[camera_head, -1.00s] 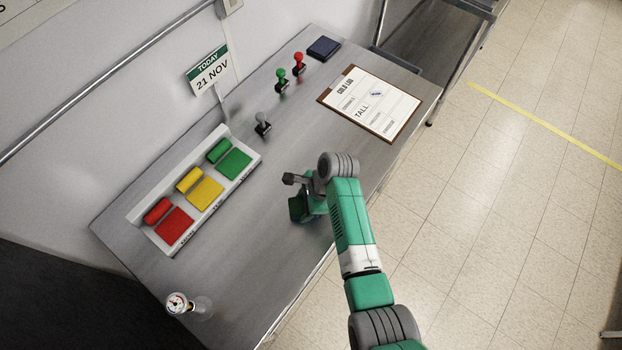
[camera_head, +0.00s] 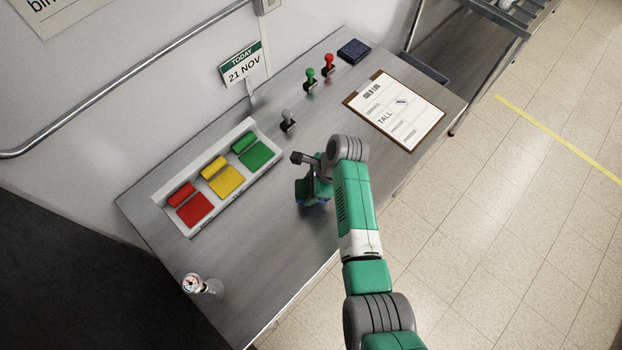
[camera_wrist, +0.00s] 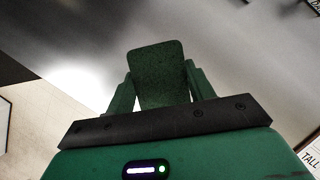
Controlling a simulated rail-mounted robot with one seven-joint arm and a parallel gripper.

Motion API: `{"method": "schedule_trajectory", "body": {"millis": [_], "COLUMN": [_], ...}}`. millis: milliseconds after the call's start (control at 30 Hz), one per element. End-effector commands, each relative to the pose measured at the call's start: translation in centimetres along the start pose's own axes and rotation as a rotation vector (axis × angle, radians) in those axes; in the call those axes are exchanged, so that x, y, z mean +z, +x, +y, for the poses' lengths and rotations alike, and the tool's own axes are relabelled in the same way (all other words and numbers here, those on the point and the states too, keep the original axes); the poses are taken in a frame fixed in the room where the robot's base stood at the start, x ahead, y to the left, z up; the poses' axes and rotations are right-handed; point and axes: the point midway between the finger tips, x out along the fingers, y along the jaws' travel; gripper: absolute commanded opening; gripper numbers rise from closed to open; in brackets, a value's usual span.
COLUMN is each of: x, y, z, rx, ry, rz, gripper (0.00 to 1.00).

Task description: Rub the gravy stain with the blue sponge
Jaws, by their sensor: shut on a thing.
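My gripper (camera_head: 313,196) is low over the steel table (camera_head: 262,240), near its front edge. In the wrist view my gripper (camera_wrist: 158,85) is shut on a dark green, speckled slab, the green face of the sponge (camera_wrist: 157,72). In the head view a little blue of the sponge (camera_head: 301,203) shows under the fingers. I cannot tell whether the sponge touches the table. No gravy stain shows; the area under my gripper and arm is hidden.
A rack with red, yellow and green pads (camera_head: 226,181) lies left of my gripper. A clipboard (camera_head: 410,142), a grey stamp (camera_head: 288,122), green stamp (camera_head: 310,82), red stamp (camera_head: 329,64) and dark pad (camera_head: 354,50) lie further back.

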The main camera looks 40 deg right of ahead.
Motion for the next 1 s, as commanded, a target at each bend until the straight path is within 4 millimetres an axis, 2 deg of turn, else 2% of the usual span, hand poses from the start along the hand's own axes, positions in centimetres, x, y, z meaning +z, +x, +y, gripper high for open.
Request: {"method": "schedule_trajectory", "body": {"millis": [33,233,1000], "x": [0.4,1.0,0.9], "y": [-0.9,-2.0,-1.9], "z": [0.0,0.0,0.0], "rx": [0.000,0.001,0.001], "ry": [-0.001,-0.002,-0.002], "rz": [0.000,0.000,0.000], "gripper": [0.32,0.32,0.32]}}
